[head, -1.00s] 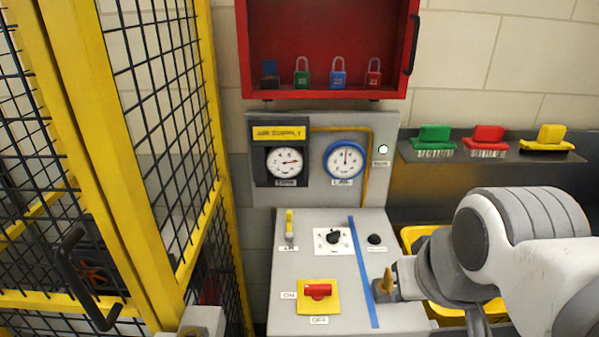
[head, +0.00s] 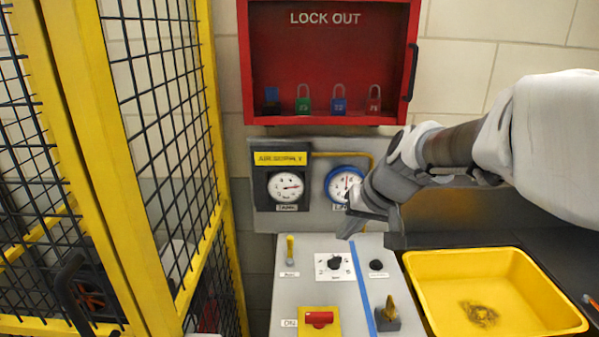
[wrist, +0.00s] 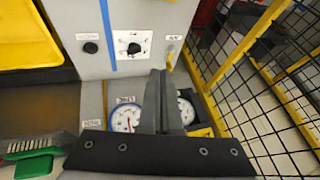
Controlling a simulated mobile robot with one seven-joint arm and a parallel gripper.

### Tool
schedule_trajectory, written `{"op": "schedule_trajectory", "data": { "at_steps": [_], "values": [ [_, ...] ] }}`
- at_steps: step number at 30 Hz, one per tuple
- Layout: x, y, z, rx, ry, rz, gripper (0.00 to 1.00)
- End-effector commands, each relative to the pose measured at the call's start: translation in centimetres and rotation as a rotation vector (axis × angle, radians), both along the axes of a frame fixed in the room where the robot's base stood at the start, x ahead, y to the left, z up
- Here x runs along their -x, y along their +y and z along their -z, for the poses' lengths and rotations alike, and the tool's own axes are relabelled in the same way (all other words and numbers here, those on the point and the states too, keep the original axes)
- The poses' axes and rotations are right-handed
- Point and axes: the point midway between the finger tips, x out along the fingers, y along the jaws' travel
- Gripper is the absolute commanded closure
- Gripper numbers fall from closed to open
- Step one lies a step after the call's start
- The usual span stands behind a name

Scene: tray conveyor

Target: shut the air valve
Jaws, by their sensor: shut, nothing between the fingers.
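The air valve (head: 290,248) is a small yellow lever on the left of the grey sloping panel, above a small label. Its handle points away from me, up the panel. In the wrist view the yellow lever (wrist: 170,54) shows just beyond my fingertips, beside the AIR label. My gripper (head: 347,232) is shut and empty, above the back edge of the panel and in front of the blue gauge. It is to the right of the lever and apart from it. In the wrist view the shut fingers (wrist: 158,75) partly cover the gauges.
The panel also bears a black knob (head: 334,262), a black button (head: 376,265), a red switch (head: 319,319) and a brass-coloured part (head: 388,308). A yellow tray (head: 540,277) is right. Yellow-framed mesh fencing (head: 150,150) stands left. A red lockout box (head: 325,119) hangs above.

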Motion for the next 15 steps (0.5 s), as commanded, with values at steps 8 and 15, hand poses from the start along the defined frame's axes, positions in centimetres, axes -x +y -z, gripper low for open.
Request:
{"op": "schedule_trajectory", "data": {
  "at_steps": [8, 15],
  "values": [
    [-8.0, 0.2, 4.1, -0.1, 0.002, 0.017, 1.0],
    [-11.9, 0.1, 6.9, -0.149, -0.005, 0.035, 1.0]
  ]
}}
